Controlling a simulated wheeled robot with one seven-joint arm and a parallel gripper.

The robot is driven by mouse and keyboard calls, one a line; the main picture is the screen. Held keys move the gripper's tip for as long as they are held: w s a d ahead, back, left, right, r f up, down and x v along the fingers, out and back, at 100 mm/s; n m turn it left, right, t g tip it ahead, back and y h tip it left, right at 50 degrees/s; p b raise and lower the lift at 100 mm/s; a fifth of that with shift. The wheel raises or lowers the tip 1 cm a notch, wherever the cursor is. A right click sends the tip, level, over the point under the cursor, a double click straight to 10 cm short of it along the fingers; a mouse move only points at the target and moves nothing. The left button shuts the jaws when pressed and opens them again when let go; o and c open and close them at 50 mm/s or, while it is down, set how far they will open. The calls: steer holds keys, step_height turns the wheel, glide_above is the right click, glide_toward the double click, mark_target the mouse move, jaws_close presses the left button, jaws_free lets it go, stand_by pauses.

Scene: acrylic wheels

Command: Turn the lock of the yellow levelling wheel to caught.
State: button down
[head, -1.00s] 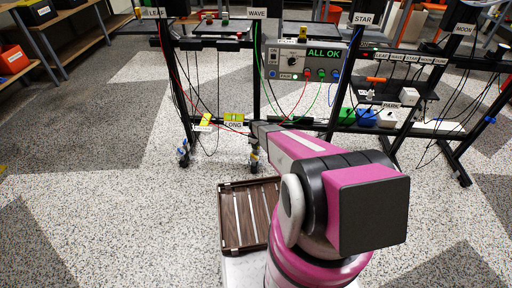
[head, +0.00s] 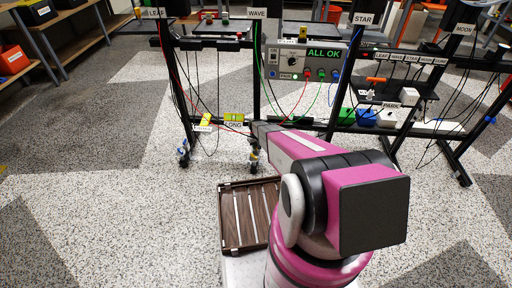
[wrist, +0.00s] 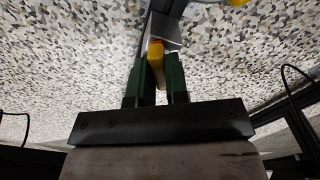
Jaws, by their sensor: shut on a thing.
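In the wrist view my gripper (wrist: 156,80) has its two dark green fingers closed on a narrow yellow piece (wrist: 156,58), which looks like the lock of the yellow levelling wheel. A grey metal part (wrist: 168,28) lies just beyond the fingertips. In the head view the levelling wheel (head: 254,157) stands at the foot of the post labelled WAVE, with a little yellow showing. My arm reaches down to it and hides part of it, and the fingers cannot be made out there. The lock's exact angle cannot be read.
Another wheel (head: 183,153) with blue on it stands at the foot of the LEAF post to the left. A brown slatted tray (head: 231,220) lies near my arm. Thin cables hang around the posts. A control box (head: 300,62) reads ALL OK. The floor at left is clear.

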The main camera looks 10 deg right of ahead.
steer(key=shift+m, duration=0.9)
steer(key=m, duration=0.4)
steer(key=c, duration=1)
jaws_free()
steer(key=shift+r, duration=0.1)
steer(key=shift+r, duration=3.4)
